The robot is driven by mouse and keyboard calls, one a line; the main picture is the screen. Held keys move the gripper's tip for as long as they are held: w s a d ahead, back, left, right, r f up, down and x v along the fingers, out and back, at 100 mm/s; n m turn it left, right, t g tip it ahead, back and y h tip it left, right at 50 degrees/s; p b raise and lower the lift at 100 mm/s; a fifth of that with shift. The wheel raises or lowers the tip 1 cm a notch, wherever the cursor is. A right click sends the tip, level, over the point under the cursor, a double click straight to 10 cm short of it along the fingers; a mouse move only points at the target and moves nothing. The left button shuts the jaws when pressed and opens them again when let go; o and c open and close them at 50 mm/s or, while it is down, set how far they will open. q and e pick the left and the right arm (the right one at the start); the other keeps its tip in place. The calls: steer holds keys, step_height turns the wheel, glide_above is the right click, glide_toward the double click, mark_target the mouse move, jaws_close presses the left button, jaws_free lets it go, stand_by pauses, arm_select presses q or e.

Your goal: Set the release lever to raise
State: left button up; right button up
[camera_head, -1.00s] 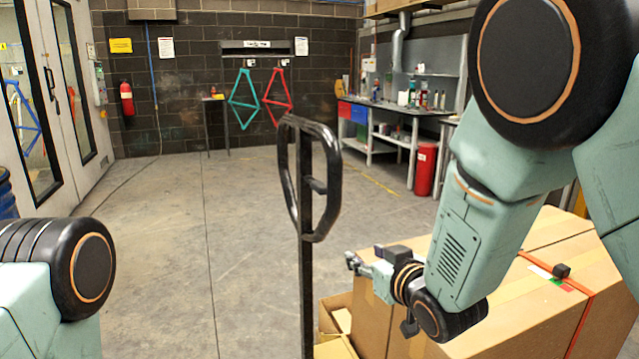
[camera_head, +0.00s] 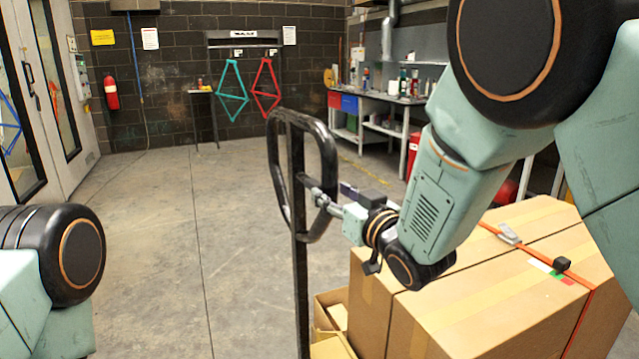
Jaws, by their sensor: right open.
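The black loop handle (camera_head: 329,170) of a pallet truck stands upright on its dark shaft (camera_head: 299,270) in the middle of the view. The release lever (camera_head: 309,182) is a small dark piece inside the loop, partly hidden by my gripper. My right gripper (camera_head: 318,193) is open, with its fingertips at the loop close to the lever; I cannot tell whether they touch it. My left gripper is out of view; only part of my left arm shows at lower left.
Large strapped cardboard boxes (camera_head: 480,300) stand at lower right, below my right arm. Smaller open cartons (camera_head: 330,312) sit by the shaft. A workbench (camera_head: 385,125) stands at the back right. The concrete floor left of the handle is clear.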

mark_target(317, 184)
steer(key=x, duration=0.4)
steer(key=f+x, duration=0.1)
steer(key=x, duration=0.1)
steer(key=shift+w+a, duration=0.2)
steer(key=shift+a, duration=0.1)
steer(key=shift+w, duration=0.1)
steer(key=shift+d+r, duration=0.2)
steer(key=shift+r, duration=0.15)
steer(key=shift+w+a+f, duration=0.3)
steer(key=shift+w+a, duration=0.1)
steer(key=shift+s+d+r, duration=0.25)
steer(key=shift+s+d, duration=0.05)
steer(key=shift+s, duration=0.1)
steer(key=c, duration=0.6)
steer(key=shift+w+a+f, duration=0.1)
steer(key=shift+w, duration=0.05)
jaws_close()
